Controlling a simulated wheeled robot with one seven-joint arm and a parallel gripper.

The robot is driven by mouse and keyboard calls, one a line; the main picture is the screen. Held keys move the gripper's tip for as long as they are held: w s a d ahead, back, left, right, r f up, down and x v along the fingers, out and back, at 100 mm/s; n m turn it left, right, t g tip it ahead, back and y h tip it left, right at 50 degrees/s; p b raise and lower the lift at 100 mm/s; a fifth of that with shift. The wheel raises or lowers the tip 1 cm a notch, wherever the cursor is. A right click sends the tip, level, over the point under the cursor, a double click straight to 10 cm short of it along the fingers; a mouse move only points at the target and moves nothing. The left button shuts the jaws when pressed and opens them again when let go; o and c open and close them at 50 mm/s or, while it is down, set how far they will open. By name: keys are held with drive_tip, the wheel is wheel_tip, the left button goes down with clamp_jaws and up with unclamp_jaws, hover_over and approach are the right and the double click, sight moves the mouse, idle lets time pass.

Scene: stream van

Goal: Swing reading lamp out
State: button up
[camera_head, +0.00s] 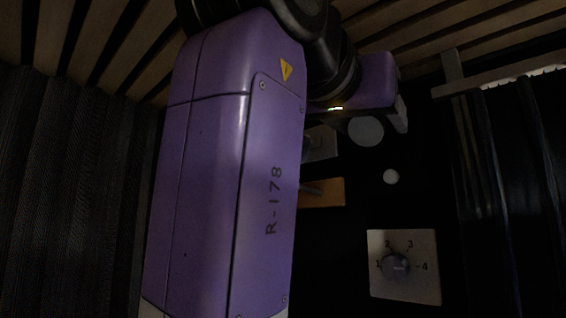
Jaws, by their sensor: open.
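My gripper (378,103) is at the upper right of centre, at the end of my purple arm, with its jaws open. One pale finger shows at its right side; the other finger is hard to make out. A round grey disc (366,131) sits just below the gripper against the dark wall. It may be the head of the reading lamp, but I cannot tell for sure. Whether the gripper touches it is unclear. My arm hides much of the wall to the left, so any lamp arm or mount there is not clearly seen.
A dial plate (422,284) numbered 1 to 4 is low on the wall. An orange-brown piece (330,192) and a grey plate (324,151) are partly behind my arm. Dark curtains (510,190) hang at right.

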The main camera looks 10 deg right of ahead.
drive_tip(key=shift+c, duration=0.2)
clamp_jaws()
drive_tip(key=shift+r+g+y, duration=0.2)
drive_tip(key=shift+g+y, duration=0.4)
drive_tip(key=shift+o, duration=0.2)
unclamp_jaws()
drive_tip(key=shift+f, duration=0.15)
